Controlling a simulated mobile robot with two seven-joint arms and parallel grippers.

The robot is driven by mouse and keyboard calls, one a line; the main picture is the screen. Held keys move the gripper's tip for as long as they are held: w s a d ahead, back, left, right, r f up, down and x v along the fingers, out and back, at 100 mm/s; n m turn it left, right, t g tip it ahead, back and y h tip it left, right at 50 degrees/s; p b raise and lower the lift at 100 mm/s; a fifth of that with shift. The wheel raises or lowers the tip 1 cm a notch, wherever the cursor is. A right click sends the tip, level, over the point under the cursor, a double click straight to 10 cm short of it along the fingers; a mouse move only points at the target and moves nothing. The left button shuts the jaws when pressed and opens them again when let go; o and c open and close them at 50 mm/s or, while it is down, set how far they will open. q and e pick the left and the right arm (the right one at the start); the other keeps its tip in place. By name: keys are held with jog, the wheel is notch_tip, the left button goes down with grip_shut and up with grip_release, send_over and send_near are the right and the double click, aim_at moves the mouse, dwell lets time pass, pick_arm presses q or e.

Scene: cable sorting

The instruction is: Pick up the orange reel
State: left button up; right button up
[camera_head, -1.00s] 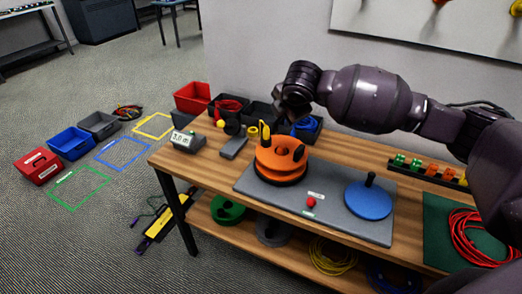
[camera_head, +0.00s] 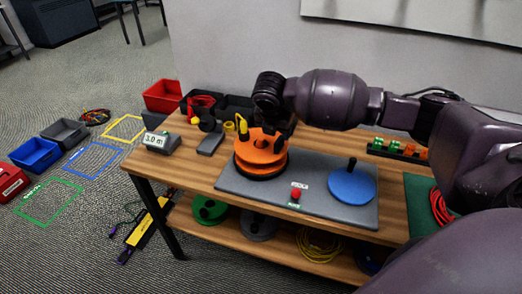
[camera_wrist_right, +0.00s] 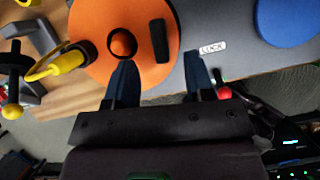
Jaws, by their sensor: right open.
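The orange reel (camera_head: 258,160) sits on a dark base at the left end of the grey board (camera_head: 315,205). It has a hole in its top, and its orange top shows in the right wrist view (camera_wrist_right: 105,18), with a dark raised bar on it. My right gripper (camera_head: 277,130) is above the right side of the reel, pointing down. One finger overlaps the reel's edge and the other is over the board; contact cannot be told. My left gripper is out of view.
A blue disc (camera_head: 352,187) with a black knob lies right of the reel. A red button (camera_head: 296,194) is at the board's front. A yellow upright part (camera_head: 242,128) stands close at the reel's left. A length display (camera_head: 160,142) is at the table's left end.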

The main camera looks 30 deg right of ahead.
aim_at(279, 140)
jog(key=shift+b+x, duration=0.7)
jog(key=shift+x, duration=2.05)
jog(key=shift+a+r, duration=0.1)
jog(key=shift+c, duration=0.2)
grip_shut()
